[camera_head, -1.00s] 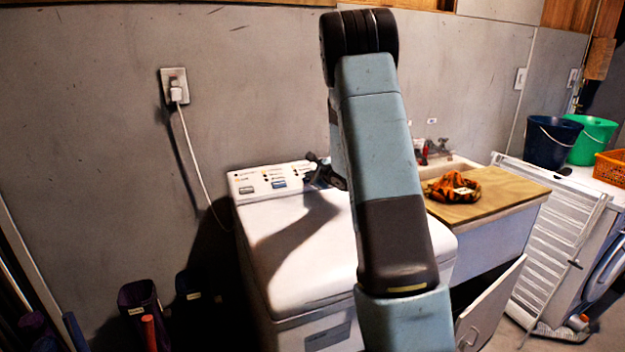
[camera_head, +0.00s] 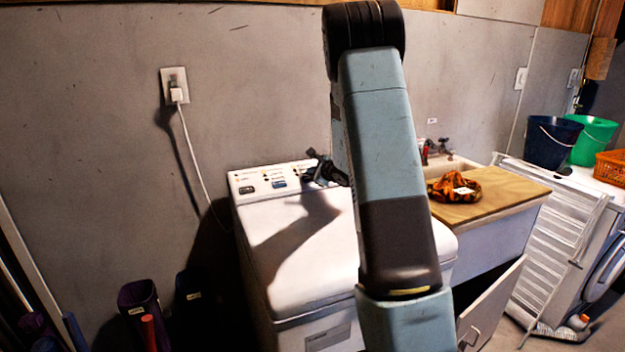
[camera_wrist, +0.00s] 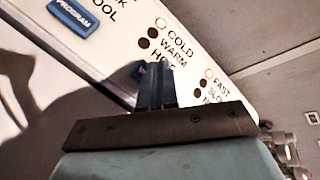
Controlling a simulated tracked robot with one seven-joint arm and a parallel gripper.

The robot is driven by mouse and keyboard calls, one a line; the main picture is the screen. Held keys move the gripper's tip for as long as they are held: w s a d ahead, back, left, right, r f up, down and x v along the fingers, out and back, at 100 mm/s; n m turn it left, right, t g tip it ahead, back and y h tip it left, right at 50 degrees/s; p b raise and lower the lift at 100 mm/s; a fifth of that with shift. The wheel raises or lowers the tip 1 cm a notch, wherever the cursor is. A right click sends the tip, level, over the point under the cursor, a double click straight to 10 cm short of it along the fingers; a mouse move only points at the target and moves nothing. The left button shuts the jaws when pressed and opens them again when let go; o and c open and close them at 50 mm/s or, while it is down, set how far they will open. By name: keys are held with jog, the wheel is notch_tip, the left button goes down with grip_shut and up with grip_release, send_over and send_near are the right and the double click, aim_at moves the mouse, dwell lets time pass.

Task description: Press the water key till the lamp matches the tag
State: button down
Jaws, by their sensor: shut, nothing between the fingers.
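The white washer's control panel (camera_head: 262,180) has a blue PROGRAM key (camera_wrist: 72,16). A lamp column beside it reads COLD, WARM and a partly covered HOT. The COLD lamp (camera_wrist: 160,23) is a bright orange-red ring; the WARM lamp (camera_wrist: 153,34) and the one below are dark. My gripper (camera_wrist: 155,78) is shut and empty, its fingertips over the panel below the HOT label.
The washer lid (camera_head: 300,240) is closed. A wooden board (camera_head: 500,194) lies over the sink cabinet to the right, with taps (camera_head: 440,148) behind. A second lamp column, with FAST (camera_wrist: 209,73) lit, is right of my fingers. The wall rises behind the panel.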

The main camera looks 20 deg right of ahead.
jog(key=shift+r, duration=0.1)
jog(key=shift+s+r, duration=0.3)
jog(key=shift+r, duration=0.45)
jog(key=shift+s+r, duration=0.35)
jog(key=shift+r, duration=0.4)
jog(key=shift+s+r, duration=0.3)
jog(key=shift+r, duration=0.45)
